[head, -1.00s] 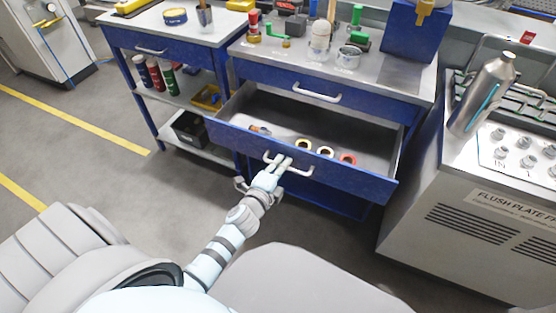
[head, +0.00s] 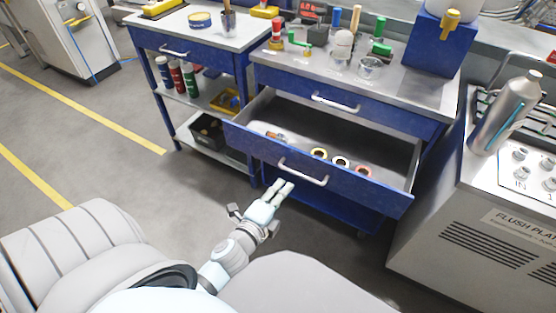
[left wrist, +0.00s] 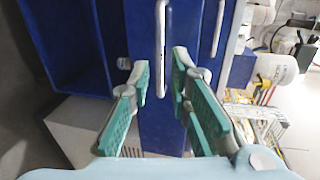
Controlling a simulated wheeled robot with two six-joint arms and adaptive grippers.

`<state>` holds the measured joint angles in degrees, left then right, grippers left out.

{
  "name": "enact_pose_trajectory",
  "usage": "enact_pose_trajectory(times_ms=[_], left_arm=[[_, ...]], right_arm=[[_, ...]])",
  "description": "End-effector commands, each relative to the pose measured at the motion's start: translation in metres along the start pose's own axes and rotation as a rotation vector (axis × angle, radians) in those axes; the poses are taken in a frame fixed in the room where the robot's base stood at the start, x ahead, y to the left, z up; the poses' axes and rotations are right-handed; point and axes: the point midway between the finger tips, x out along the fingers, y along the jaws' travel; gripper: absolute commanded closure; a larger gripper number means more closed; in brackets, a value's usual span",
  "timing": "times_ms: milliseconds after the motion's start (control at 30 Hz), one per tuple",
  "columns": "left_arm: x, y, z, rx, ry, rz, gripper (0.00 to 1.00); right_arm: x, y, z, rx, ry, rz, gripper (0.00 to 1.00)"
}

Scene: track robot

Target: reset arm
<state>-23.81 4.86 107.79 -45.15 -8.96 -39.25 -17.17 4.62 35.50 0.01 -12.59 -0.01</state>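My left gripper (head: 281,188) is in the head view, just in front of and below the handle (head: 302,173) of the open blue drawer (head: 350,187). Its fingers are apart and empty, and they no longer touch the handle. In the left wrist view the green-padded fingers (left wrist: 165,85) stand open, with the white drawer handle (left wrist: 160,50) beyond and between them. The drawer stands pulled out and holds several small rings and rolls. My right gripper is not in view.
The workbench (head: 395,92) carries tools, jars and a blue box (head: 432,42). A cabinet with a metal bottle (head: 506,112) on top stands at the right. A cart (head: 205,50) with shelves is at the left. Open floor (head: 130,175) lies at the left.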

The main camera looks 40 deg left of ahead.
Motion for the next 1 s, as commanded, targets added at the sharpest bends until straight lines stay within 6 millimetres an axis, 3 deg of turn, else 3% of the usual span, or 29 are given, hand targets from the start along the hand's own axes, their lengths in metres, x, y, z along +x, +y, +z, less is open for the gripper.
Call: enact_pose_trajectory(times_ms=[100, 200, 667, 767, 867, 967, 1000], left_arm=[[-0.020, 0.001, 0.000, -0.001, 0.001, 0.001, 0.82], [-0.027, 0.000, 0.000, -0.001, 0.001, 0.000, 0.82], [-0.027, 0.000, 0.000, -0.001, 0.001, -0.001, 0.82], [-0.027, 0.002, 0.000, -0.073, -0.002, 0.005, 0.82], [-0.030, 0.044, 0.004, -0.234, -0.022, 0.103, 0.82], [-0.043, 0.113, 0.011, -0.432, -0.082, 0.267, 0.82], [-0.053, 0.145, 0.015, -0.524, -0.124, 0.347, 0.82]], right_arm=[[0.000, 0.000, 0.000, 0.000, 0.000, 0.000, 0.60], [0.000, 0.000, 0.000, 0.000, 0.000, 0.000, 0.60], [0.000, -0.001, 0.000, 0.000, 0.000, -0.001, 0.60], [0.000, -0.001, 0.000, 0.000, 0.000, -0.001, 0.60], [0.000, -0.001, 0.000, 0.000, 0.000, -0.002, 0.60], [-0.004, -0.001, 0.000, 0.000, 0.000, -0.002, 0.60], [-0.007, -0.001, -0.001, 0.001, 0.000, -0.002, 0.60]])
